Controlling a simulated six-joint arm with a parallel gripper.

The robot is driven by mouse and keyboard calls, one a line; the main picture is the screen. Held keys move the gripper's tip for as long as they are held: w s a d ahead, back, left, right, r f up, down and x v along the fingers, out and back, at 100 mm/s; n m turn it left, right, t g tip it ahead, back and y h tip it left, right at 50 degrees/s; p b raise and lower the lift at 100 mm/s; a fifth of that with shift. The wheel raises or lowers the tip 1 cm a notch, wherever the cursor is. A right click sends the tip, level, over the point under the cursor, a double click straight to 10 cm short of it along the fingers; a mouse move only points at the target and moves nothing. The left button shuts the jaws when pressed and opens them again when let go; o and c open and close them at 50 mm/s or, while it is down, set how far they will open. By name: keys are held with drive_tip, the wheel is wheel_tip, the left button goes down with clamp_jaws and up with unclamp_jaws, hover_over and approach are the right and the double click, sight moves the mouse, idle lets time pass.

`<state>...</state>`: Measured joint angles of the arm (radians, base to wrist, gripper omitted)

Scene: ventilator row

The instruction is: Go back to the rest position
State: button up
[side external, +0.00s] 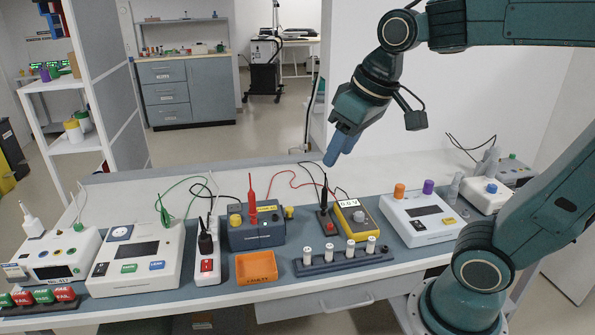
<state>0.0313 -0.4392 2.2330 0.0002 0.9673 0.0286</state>
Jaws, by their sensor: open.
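My gripper (338,150) hangs in the air above the back of the workbench, its blue fingers pointing down and to the left. It is open and I see nothing between the fingers. It is apart from the bench and from the devices below it. My arm reaches in from the right, with its base at the bench's front right.
Below stand a yellow meter (368,218), a blue-grey box (257,236) with a red probe (252,190), a rack (343,260) of several white cylinders, and an orange tray (256,280). White devices (135,262) stand left and right (418,235). Loose cables cross the bench's back.

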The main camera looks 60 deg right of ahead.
drive_tip(key=s+f+t, duration=0.1)
drive_tip(key=s+f, duration=0.2)
drive_tip(key=s, duration=0.4)
drive_tip(key=shift+s+a+f+n, duration=0.15)
drive_tip(key=shift+s+a+n, duration=0.15)
drive_tip(key=shift+s+a, duration=0.1)
